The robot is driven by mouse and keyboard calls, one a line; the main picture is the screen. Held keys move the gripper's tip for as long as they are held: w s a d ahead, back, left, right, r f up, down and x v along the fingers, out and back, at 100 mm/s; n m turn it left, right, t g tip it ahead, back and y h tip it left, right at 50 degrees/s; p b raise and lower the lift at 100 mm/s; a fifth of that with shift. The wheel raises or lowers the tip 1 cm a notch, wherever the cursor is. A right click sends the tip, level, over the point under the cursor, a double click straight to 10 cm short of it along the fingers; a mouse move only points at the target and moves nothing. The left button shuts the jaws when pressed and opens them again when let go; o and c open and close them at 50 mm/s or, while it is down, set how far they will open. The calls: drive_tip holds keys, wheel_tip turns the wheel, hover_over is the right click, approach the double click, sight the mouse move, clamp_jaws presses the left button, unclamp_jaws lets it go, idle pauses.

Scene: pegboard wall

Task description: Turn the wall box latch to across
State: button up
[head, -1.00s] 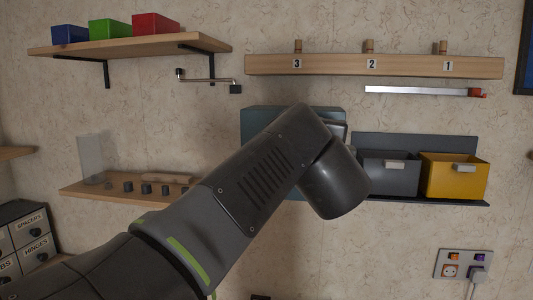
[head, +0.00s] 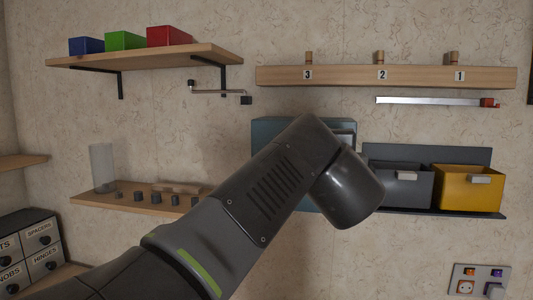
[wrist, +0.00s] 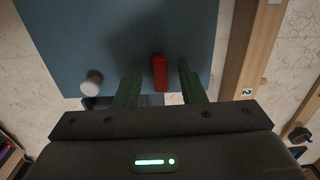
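The wall box is a blue-grey box in the middle of the wall in the head view (head: 268,130), mostly hidden behind my arm. Its face fills much of the wrist view (wrist: 120,30). On it is the red latch (wrist: 159,72), a short bar lying roughly parallel to the long wooden rail. A pale round knob (wrist: 92,82) also sits on the face. My gripper (wrist: 160,88) is open, with one green finger on each side of the latch and a visible gap on both sides. I cannot tell the finger depth. In the head view my gripper is hidden.
Grey (head: 400,190) and yellow (head: 465,188) bins stand close on the right. A small shelf (head: 130,199) with blocks is on the left.

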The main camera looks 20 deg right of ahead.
drive_tip(key=shift+s, duration=0.1)
drive_tip(key=b+v, duration=0.4)
drive_tip(key=v, duration=0.9)
drive_tip(key=shift+s, duration=0.25)
drive_tip(key=shift+a, duration=0.15)
drive_tip(key=shift+w, duration=0.15)
idle(0.5)
drive_tip(key=p+x, duration=0.3)
drive_tip(key=x, duration=0.7)
drive_tip(key=shift+w+d, duration=0.25)
idle(0.3)
drive_tip(key=shift+s, duration=0.1)
